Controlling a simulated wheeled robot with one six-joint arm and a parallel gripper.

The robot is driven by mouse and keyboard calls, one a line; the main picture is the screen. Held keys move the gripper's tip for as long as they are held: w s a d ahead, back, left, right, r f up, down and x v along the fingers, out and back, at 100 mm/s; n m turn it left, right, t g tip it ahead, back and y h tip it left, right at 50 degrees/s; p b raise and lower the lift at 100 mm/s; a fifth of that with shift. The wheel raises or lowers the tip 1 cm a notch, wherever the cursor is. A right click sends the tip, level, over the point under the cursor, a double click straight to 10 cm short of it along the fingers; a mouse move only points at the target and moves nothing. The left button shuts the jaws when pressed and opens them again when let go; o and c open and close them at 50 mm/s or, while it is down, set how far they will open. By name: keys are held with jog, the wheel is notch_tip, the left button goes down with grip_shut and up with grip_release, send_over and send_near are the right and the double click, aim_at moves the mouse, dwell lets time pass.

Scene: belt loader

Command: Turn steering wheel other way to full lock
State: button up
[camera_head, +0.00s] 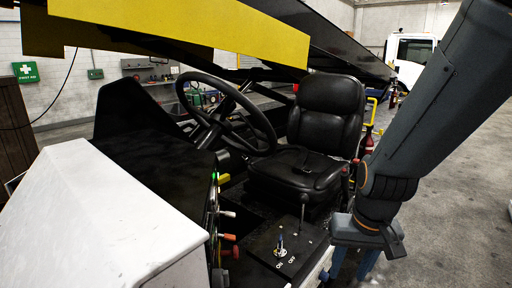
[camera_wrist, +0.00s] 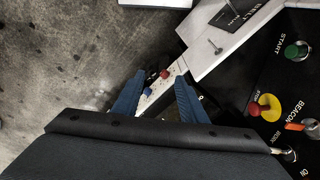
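The black steering wheel (camera_head: 264,114) stands tilted on its column in front of the black seat in the head view. Its rim and spokes are clear of my gripper. My gripper (camera_head: 353,264) hangs at the lower right, to the right of the seat and well away from the wheel. Its blue fingers point down, and their tips are cut off by the picture's edge. In the wrist view my gripper (camera_wrist: 157,92) has its two blue fingers apart, with nothing held between them. The steering wheel is not visible in the wrist view.
A yellow loader boom (camera_head: 190,27) hangs above. The wrist view shows a yellow-and-red stop button (camera_wrist: 264,106) and green start button (camera_wrist: 296,52).

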jog(key=w+a+r+m+y+b, duration=0.2)
jog(key=w+a+m+y+b, duration=0.1)
jog(key=w+a+m+y, duration=0.7)
jog(key=w+a+r+m+t+y+b, duration=0.1)
jog(key=w+r+t+y, duration=0.15)
jog(key=w, duration=0.35)
jog(key=w+r+m+t+y, duration=0.1)
jog(key=w+r, duration=0.3)
jog(key=w, duration=0.2)
jog(key=w+a+r+m+t+y+b, duration=0.1)
jog(key=w+r, duration=0.2)
jog(key=w, duration=0.4)
jog(key=w+a+r+y+p, duration=0.2)
jog(key=w+a+r+p, duration=0.1)
jog(key=a, duration=0.6)
jog(key=shift+w+r+p, duration=0.3)
jog(key=shift+r+p, duration=0.25)
jog(key=shift+r, duration=0.15)
grip_shut()
